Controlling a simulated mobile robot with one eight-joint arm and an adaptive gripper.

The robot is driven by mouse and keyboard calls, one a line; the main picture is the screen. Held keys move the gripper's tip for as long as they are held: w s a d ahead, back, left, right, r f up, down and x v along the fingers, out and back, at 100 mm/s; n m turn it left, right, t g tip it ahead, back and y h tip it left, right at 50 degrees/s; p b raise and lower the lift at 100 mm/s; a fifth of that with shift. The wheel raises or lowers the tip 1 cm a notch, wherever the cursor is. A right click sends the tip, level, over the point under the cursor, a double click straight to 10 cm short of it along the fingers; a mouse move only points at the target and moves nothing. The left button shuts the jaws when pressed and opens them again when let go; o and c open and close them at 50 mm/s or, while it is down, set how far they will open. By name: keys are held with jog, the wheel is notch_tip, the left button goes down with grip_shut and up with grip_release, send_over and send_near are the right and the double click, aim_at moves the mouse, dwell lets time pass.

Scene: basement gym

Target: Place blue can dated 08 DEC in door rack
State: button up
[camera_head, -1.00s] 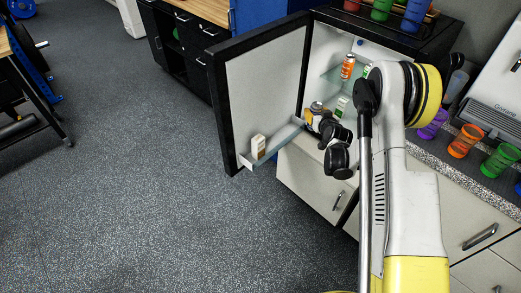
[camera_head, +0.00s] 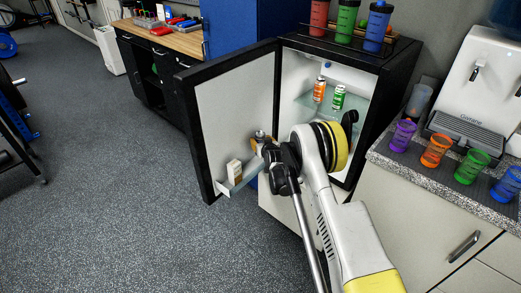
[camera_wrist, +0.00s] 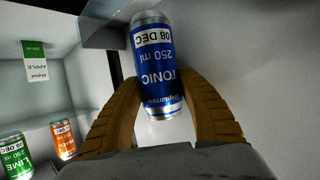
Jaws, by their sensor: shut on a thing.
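A blue tonic can (camera_wrist: 158,65) marked 08 DEC is between the two tan fingers of my gripper (camera_wrist: 165,115) in the wrist view. The fingers press on its sides. In the head view my gripper (camera_head: 262,147) is at the right end of the door rack (camera_head: 240,184), on the inside of the open fridge door. The can's silver top (camera_head: 260,134) shows there, but my arm hides most of its body. Whether the can touches the rack floor cannot be told. A white carton (camera_head: 234,171) stands in the rack to the left of the can.
The fridge door (camera_head: 235,105) stands wide open. An orange can (camera_head: 319,89) and a green can (camera_head: 338,97) stand on the fridge's glass shelf. A carton labelled apple (camera_wrist: 35,62) shows in the wrist view. Colored cups line the counter (camera_head: 400,165) at right.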

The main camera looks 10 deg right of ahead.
jog(key=shift+f+b, duration=0.75)
jog(key=shift+f, duration=1)
jog(key=shift+f, duration=0.15)
jog(key=o, duration=1.3)
jog(key=shift+o, duration=0.2)
